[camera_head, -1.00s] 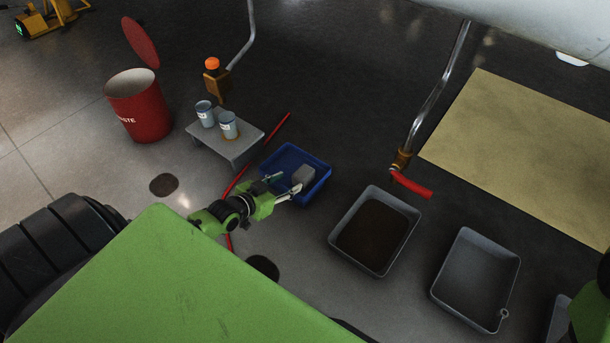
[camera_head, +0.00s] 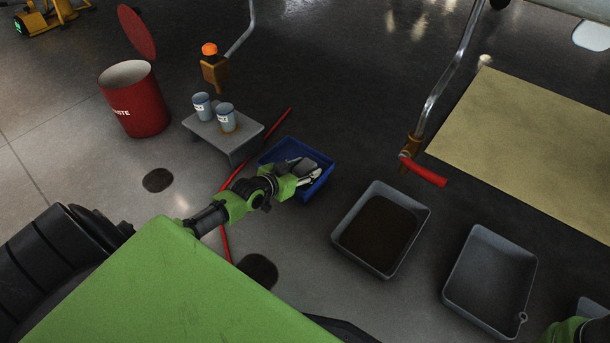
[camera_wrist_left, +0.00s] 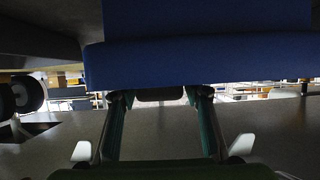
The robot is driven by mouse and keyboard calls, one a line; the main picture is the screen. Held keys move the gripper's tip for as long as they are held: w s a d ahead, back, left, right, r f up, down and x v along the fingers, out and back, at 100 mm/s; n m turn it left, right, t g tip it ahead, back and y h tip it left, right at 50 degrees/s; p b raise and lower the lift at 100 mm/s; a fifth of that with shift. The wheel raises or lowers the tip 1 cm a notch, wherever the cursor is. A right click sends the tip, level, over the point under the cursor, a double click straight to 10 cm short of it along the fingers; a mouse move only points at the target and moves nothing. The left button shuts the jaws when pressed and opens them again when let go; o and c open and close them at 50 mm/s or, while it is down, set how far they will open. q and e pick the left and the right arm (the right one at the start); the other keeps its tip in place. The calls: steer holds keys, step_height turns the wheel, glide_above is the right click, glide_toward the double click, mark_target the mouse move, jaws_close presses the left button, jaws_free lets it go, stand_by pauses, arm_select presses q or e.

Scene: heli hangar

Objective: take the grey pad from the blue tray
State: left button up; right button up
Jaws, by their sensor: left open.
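The blue tray (camera_head: 325,162) lies on the floor near the middle of the head view, and its blue wall (camera_wrist_left: 200,62) fills the upper part of the left wrist view. My left gripper (camera_head: 309,171) is open and reaches into the tray from the left. The grey pad (camera_head: 303,165) is largely hidden by the gripper in the head view. In the left wrist view a dark greyish shape shows between the fingers, but I cannot tell if it is the pad or if the fingers touch it. Only part of my right arm shows at the lower right; its gripper is out of view.
A low grey stand (camera_head: 232,145) with two cans stands just behind and left of the tray. A red bar (camera_head: 276,126) lies beside the tray. A dark-filled grey tray (camera_head: 344,246) and an empty one (camera_head: 452,290) lie to the right. A red bin (camera_head: 137,108) stands far left.

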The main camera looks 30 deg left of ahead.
arm_select(q)
steer(key=c, duration=0.7)
steer(key=shift+r, duration=0.15)
